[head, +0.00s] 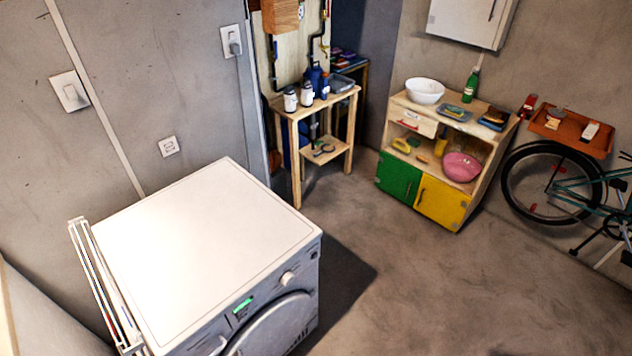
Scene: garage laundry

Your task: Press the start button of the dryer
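The white dryer (205,250) stands at the lower left, with its bare white top facing up. Its front panel faces the lower right and shows a round knob (288,278), a lit green display (242,305) and part of a round door (272,328). A small dark round spot (314,254) sits at the panel's right end; I cannot tell whether it is the start button. The lower front is cut off by the picture's edge. Neither of my grippers shows in the head view.
A folded white rack (100,285) stands against the dryer's left side. Behind are a small wooden table (318,105) with bottles and a wooden cabinet (440,120) with green and yellow doors. A bicycle (565,185) stands at the right. The floor (450,280) right of the dryer is clear.

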